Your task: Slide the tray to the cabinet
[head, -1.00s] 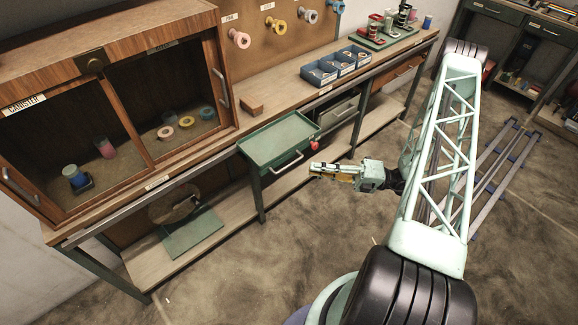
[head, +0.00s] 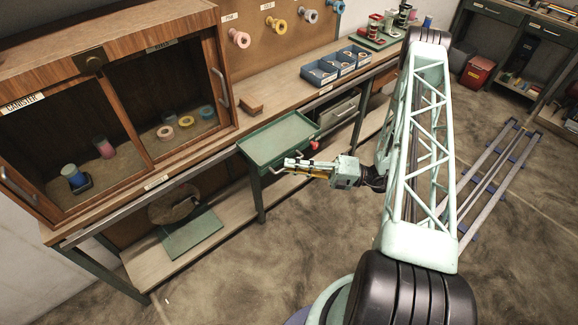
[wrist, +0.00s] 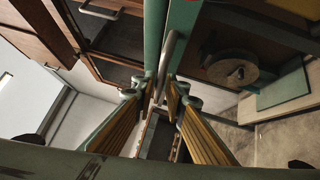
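The green tray (head: 277,139) sits at the bench's front edge, right of the wooden cabinet (head: 143,60). Its grey bar handle is at its front; in the head view my gripper partly covers it. My gripper (head: 288,163) is level, its tips at the handle. In the wrist view the tray handle (wrist: 166,62) runs between the tips of my gripper (wrist: 163,92). The two fingers stand apart on either side of the bar, so the gripper looks open. I cannot tell whether either finger touches the bar.
A metal rail (head: 205,167) runs along the bench front, past the cabinet. Blue bins (head: 342,66) and a small brown block (head: 250,103) are on the bench. Coloured spools and canisters stand inside the cabinet.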

